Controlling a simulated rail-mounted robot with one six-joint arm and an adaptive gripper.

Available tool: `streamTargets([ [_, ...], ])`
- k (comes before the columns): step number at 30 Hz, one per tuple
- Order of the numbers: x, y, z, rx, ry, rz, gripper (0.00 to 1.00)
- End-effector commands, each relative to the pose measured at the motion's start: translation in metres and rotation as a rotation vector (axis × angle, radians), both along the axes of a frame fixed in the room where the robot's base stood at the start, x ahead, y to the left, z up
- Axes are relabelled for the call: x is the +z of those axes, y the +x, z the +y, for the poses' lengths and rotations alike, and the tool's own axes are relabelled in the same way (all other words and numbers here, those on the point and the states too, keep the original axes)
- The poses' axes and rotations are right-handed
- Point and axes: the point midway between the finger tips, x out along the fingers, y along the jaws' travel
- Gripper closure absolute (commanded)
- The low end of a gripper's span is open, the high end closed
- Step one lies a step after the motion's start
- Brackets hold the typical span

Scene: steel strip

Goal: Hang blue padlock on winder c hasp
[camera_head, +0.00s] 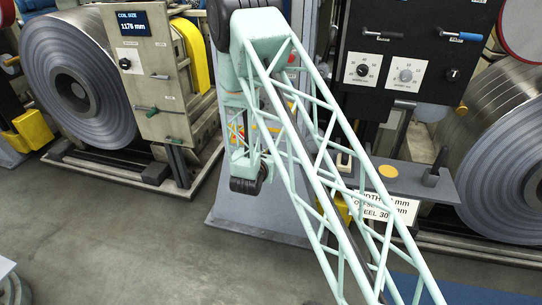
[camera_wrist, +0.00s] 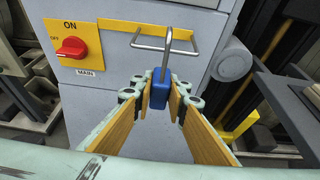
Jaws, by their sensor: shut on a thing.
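In the wrist view my gripper (camera_wrist: 162,88) is shut on the body of a blue padlock (camera_wrist: 160,96), between its tan-faced fingers. The padlock's steel shackle (camera_wrist: 168,50) stands up above the body. Behind it, a steel bar loop (camera_wrist: 146,47) sticks out from a yellow-edged plate on a grey cabinet. The shackle overlaps this loop in the picture; I cannot tell whether it is around the bar or only in front of it. No winder c label is readable. In the head view my arm hides the fingers and the padlock.
A red rotary switch (camera_wrist: 71,48) marked MAIN sits left of the loop on the cabinet (camera_wrist: 110,90). A grey cylinder (camera_wrist: 231,64) is close on its right.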

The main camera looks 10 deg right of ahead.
Motion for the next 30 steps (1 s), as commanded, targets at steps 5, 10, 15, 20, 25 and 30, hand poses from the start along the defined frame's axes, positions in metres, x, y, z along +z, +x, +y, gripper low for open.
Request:
streamTargets([
  [5,0.000,0.008,-0.004,-0.001,0.000,-0.001,0.98],
  [10,0.001,0.015,-0.007,0.000,0.000,-0.002,0.98],
  [15,0.000,0.022,-0.011,0.000,0.000,-0.001,0.98],
  [20,0.000,0.029,-0.015,0.000,0.000,-0.001,0.98],
  [25,-0.004,0.033,-0.017,0.000,-0.001,0.000,0.98],
  [30,-0.012,0.033,-0.017,0.000,0.000,0.001,0.98],
])
